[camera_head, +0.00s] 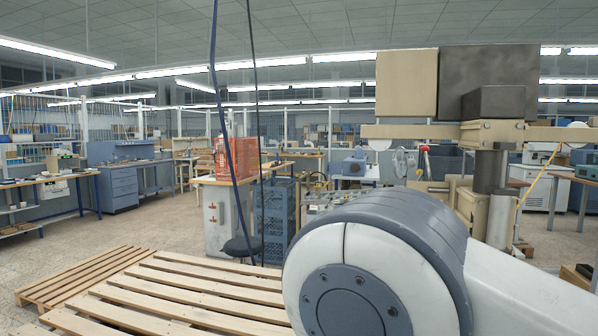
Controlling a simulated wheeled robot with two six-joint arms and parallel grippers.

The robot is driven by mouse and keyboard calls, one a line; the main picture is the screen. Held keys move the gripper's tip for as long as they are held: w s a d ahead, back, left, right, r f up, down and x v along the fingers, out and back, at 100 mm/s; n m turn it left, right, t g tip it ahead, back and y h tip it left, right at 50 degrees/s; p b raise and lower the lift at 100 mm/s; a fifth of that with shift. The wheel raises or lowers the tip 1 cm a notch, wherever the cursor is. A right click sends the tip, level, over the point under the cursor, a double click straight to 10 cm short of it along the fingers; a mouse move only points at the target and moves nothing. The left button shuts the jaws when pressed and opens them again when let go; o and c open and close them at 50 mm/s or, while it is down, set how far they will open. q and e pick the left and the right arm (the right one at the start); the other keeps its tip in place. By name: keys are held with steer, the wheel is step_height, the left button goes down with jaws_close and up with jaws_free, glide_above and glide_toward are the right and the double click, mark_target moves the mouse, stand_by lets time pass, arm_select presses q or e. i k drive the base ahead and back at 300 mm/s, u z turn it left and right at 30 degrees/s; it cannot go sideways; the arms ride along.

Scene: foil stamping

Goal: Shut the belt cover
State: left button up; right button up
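A tall machine stands at the right, with a beige box-shaped panel (406,84), a dark grey block (497,68) beside it and a dark vertical column (491,168) below. No part in view is clearly recognisable as the belt cover, and I cannot tell whether it is open or shut. A white and grey rounded link of my own arm fills the lower right and hides the lower part of the machine. Neither of my grippers is in view.
Wooden pallets (170,290) lie on the floor at the lower left. Behind them are a grey cabinet (222,215), stacked blue crates (277,215) and orange-red boxes (236,157). Dark cables (215,80) hang in front. Open floor (150,222) lies at the left, before the workbenches.

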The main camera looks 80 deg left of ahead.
mark_target(331, 168)
steer(key=u, duration=0.15)
steer(key=i, duration=8)
steer(key=u, duration=3.25)
steer(key=i, duration=2.85)
